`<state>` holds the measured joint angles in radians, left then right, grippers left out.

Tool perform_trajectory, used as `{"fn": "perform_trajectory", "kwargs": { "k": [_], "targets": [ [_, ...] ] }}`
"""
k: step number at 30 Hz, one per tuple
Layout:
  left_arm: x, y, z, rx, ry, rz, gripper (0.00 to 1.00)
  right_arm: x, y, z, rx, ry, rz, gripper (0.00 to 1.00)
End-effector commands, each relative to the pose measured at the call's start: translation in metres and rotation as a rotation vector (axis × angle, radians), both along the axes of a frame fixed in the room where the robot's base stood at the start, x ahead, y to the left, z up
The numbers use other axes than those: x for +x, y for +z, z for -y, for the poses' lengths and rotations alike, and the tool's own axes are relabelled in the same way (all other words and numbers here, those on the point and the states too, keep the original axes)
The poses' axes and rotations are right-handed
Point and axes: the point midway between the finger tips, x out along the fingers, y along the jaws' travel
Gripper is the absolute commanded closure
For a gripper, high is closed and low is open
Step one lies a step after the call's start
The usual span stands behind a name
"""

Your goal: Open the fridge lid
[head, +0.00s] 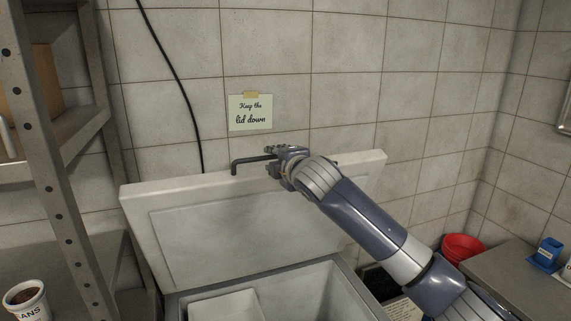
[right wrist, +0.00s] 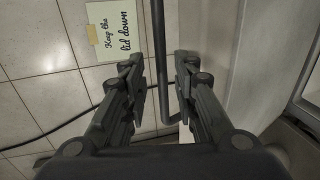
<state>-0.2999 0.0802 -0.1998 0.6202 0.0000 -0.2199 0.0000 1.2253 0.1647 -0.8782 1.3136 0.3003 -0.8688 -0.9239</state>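The fridge is a chest with a pale lid (head: 235,238) that stands raised, leaning back near the tiled wall. Its inside (head: 318,290) is open to view, with a white bin (head: 225,306) in it. A dark bar handle (head: 243,162) sits along the lid's top edge. My right gripper (head: 272,160) is at this handle. In the right wrist view, the fingers of my right gripper (right wrist: 160,80) are apart, with the handle bar (right wrist: 160,50) between them and gaps on both sides. My left gripper is not in view.
A metal shelf rack (head: 60,170) stands at the left, with a labelled cup (head: 27,302) near it. A note (head: 250,113) and a black cable (head: 185,95) are on the wall. A red bucket (head: 460,248) and a counter (head: 515,285) with blue items are at the right.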

Motion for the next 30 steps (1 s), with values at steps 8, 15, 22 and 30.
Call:
{"fn": "perform_trajectory", "kwargs": {
  "k": [8, 15, 22, 30],
  "targets": [
    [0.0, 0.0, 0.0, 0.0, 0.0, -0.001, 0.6, -0.036, 0.009, 0.013, 0.0, 0.001, 0.002, 0.73],
    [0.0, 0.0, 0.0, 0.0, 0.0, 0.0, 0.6, -0.056, 0.014, 0.021, 0.001, 0.0, 0.001, 0.73],
    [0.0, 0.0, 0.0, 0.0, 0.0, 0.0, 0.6, -0.062, 0.015, 0.023, 0.001, -0.001, 0.001, 0.73],
    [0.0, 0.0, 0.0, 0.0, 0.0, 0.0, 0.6, -0.063, 0.011, 0.022, 0.006, -0.001, -0.007, 0.73]
  ]
}}
